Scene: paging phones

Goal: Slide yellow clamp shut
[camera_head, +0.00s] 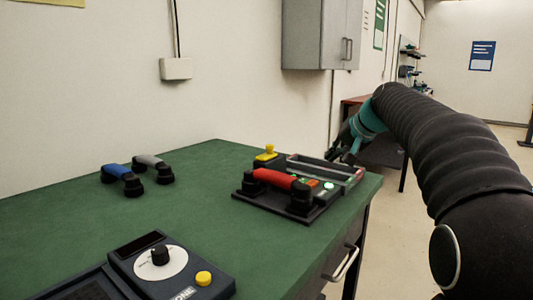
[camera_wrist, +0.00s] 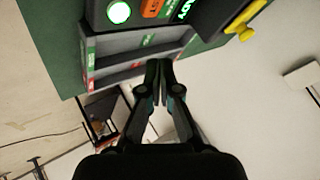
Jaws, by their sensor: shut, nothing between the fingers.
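The yellow clamp (camera_head: 266,153) stands at the back left of the dark paging unit (camera_head: 320,215), behind the red handset (camera_head: 274,179). In the wrist view the yellow clamp (camera_wrist: 243,22) shows at the top right, partly cut off by the frame edge. My gripper (camera_head: 338,152) is at the far right end of the unit, by the grey tray (camera_head: 352,184), apart from the clamp. In the wrist view my gripper (camera_wrist: 158,66) is shut and empty, with its fingertips by the tray's edge. Whether the tips touch the tray I cannot tell.
A blue handset (camera_head: 117,171) and a grey handset (camera_head: 149,161) lie at the left on the green table (camera_head: 190,210). A dial box (camera_head: 170,262) with a yellow button stands at the front. A grey cabinet (camera_head: 315,35) hangs on the wall. The table middle is clear.

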